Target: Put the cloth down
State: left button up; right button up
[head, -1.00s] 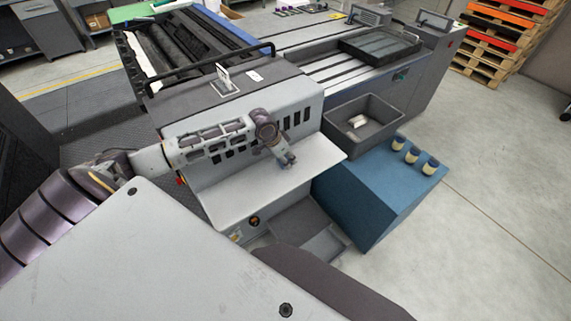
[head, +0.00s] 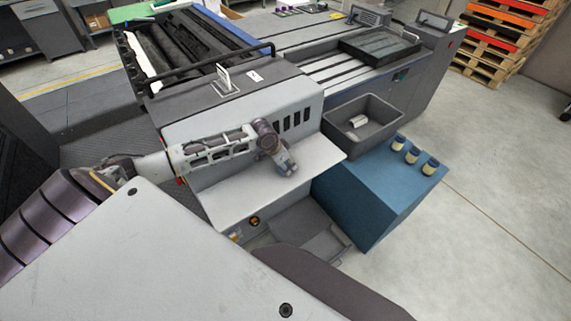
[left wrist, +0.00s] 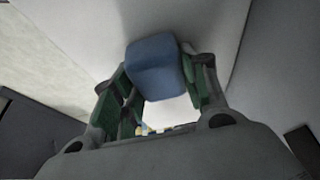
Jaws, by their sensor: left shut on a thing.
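My left gripper (head: 288,167) is over the pale shelf (head: 240,195) on the front of the grey machine, fingers pointing down and to the right. In the left wrist view the left gripper (left wrist: 160,92) is shut on a blue, block-like bundle, the cloth (left wrist: 152,66), held between its green-padded fingers. In the head view the cloth is hardly visible at the fingertips. I cannot tell whether it touches the shelf. My right gripper is not in view.
A dark grey bin (head: 376,138) with a small white thing (head: 358,121) in it stands right of the shelf. A blue cabinet (head: 365,190) carries three small jars (head: 412,155). The slotted machine wall (head: 215,130) rises behind the shelf. Most of the shelf is bare.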

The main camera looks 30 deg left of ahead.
pick_arm(q)
jog(key=o, duration=1.1)
jog(key=shift+f, duration=0.1)
jog(key=shift+c, duration=0.2)
jog(key=v, duration=1.2)
jog(key=shift+p, duration=0.3)
